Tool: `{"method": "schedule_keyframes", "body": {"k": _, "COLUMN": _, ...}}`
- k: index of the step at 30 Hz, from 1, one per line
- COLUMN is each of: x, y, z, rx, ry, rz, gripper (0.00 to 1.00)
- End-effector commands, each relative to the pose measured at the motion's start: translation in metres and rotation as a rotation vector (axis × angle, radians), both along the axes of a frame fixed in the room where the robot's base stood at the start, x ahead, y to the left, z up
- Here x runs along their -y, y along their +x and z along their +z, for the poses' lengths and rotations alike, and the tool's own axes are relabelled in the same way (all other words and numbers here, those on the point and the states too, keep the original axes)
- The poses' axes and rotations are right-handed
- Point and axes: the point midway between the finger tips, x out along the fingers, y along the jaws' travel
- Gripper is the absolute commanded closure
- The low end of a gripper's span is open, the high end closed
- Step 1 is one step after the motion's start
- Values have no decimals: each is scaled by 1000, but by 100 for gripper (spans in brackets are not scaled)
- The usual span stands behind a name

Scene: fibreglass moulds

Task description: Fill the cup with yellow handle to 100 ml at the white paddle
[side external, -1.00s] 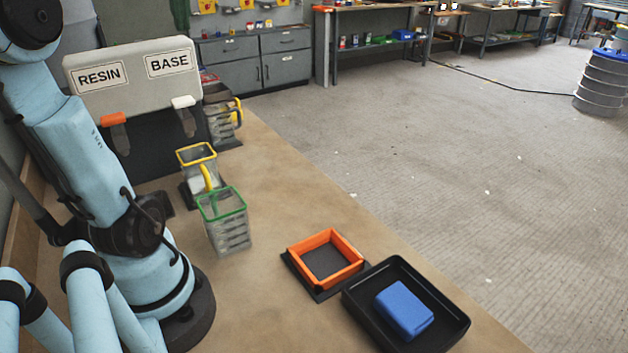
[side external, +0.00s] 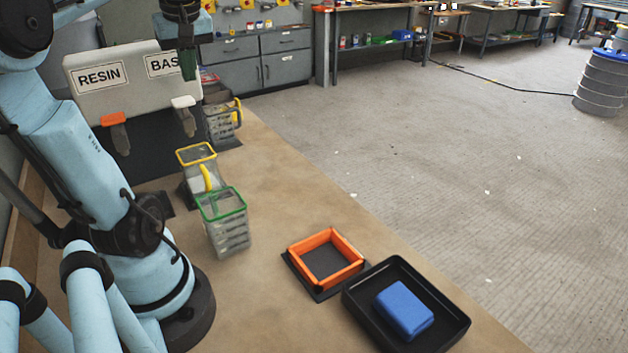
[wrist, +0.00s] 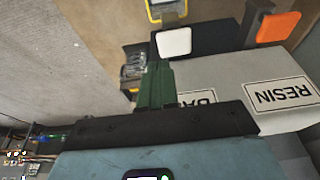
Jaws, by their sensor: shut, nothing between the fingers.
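The cup with yellow rim and handle (side external: 206,178) stands upright on a dark pad, below the white paddle in the side view. Its pale contents cannot be measured here. Its rim also shows at the top of the wrist view (wrist: 152,18). The white paddle (side external: 183,102) hangs from the dispenser front under the BASE label; it also shows in the wrist view (wrist: 174,42). My gripper (side external: 188,68) is shut and empty, in front of the BASE label and above the white paddle. Its green fingers (wrist: 157,85) point towards the paddle in the wrist view.
An orange paddle (side external: 114,119) hangs under RESIN. A green-rimmed cup (side external: 226,222) stands just in front of the yellow cup. Another cup (side external: 222,118) with yellow stands behind. An orange frame (side external: 345,277) and a black tray (side external: 448,322) with a blue block lie right.

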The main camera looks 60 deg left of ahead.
Motion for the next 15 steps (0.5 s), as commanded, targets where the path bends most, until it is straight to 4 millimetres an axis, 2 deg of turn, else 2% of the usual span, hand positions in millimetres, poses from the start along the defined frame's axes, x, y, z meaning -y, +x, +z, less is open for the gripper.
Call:
{"method": "schedule_keyframes", "body": {"k": 6, "x": 1, "y": 0, "z": -25, "rx": 0, "ry": 0, "rz": -1, "gripper": 100}}
{"method": "schedule_keyframes", "body": {"k": 15, "x": 1, "y": 0, "z": -34, "rx": 0, "ry": 0, "rz": -1, "gripper": 100}}
